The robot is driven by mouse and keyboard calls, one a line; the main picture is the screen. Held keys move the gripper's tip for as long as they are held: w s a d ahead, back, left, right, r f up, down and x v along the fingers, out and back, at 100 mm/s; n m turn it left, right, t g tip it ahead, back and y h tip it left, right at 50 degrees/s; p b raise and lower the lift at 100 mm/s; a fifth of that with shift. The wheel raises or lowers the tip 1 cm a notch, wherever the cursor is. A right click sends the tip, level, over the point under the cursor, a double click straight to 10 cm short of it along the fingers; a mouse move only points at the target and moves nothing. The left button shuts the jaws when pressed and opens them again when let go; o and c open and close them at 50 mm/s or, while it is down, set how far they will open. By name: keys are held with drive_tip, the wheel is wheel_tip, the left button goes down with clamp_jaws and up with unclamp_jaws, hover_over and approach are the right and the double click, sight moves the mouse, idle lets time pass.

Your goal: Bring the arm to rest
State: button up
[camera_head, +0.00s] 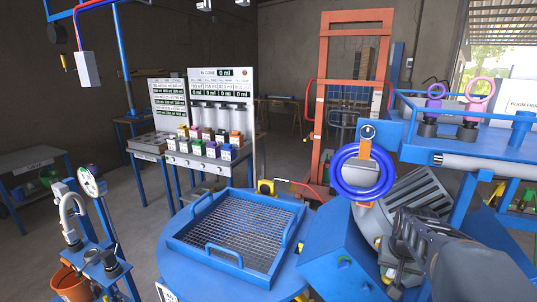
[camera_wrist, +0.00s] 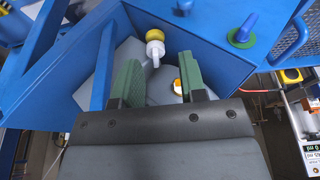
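My gripper (camera_wrist: 158,78) shows its two green-padded fingers in the wrist view, spread apart with an open gap and nothing clasped between them. Beyond the gap are a yellow knob on a white fitting (camera_wrist: 154,46) and a grey rounded surface with an orange-and-white cap (camera_wrist: 177,86). In the head view my gripper (camera_head: 398,238) is at the lower right, in front of the grey ribbed motor (camera_head: 424,192) of the blue mixer. Its fingertips are small and partly hidden there. My arm reaches in from the right edge.
A blue mesh tray (camera_head: 182,238) sits on the round blue table left of the mixer (camera_head: 338,258). A blue ring handle (camera_head: 343,184) stands close to my gripper. A blue shelf (camera_head: 480,150) with pink and purple ring-topped pieces is above my arm. Bare floor shows at the left.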

drive_tip(key=s+a+n, duration=0.2)
drive_tip(key=s+a, duration=0.3)
drive_tip(key=a, duration=0.3)
drive_tip(key=s+a+n+t+y, duration=0.1)
drive_tip(key=s+a+n, duration=0.2)
drive_tip(key=a, duration=0.6)
drive_tip(key=shift+s+f, duration=0.15)
drive_tip(key=shift+s, duration=1)
drive_tip(key=shift+a, duration=0.1)
